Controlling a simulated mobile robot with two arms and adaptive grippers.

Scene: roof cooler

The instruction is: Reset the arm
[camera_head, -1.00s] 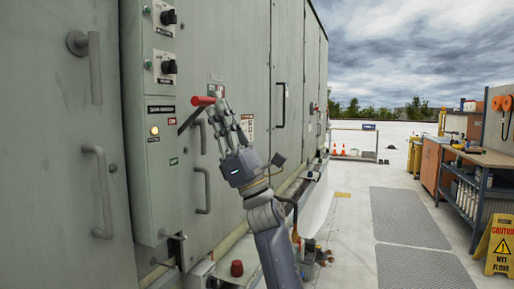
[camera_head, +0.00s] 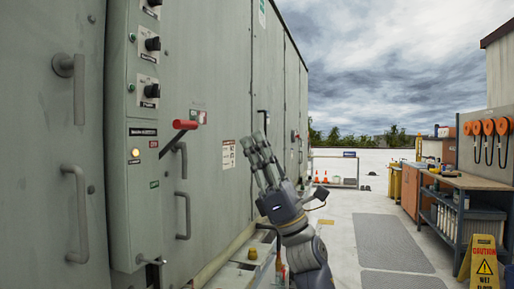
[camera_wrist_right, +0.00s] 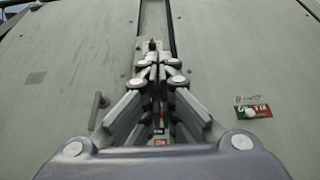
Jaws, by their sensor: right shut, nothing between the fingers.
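My right gripper (camera_head: 264,152) is raised in front of the grey cooler cabinet in the head view, its fingers pointing up and to the left. It is shut and empty, and it stands apart from the red-handled lever (camera_head: 185,125) on the control box (camera_head: 143,200). In the right wrist view the closed fingers (camera_wrist_right: 155,62) point at the grey cabinet panels. The lever's red grip sticks out to the right of the box. My left gripper is not in view.
Cabinet door handles (camera_head: 75,213) stick out at the left. A workbench (camera_head: 465,182) and a yellow wet floor sign (camera_head: 484,262) stand at the right. Grey mats (camera_head: 393,240) lie on the open walkway.

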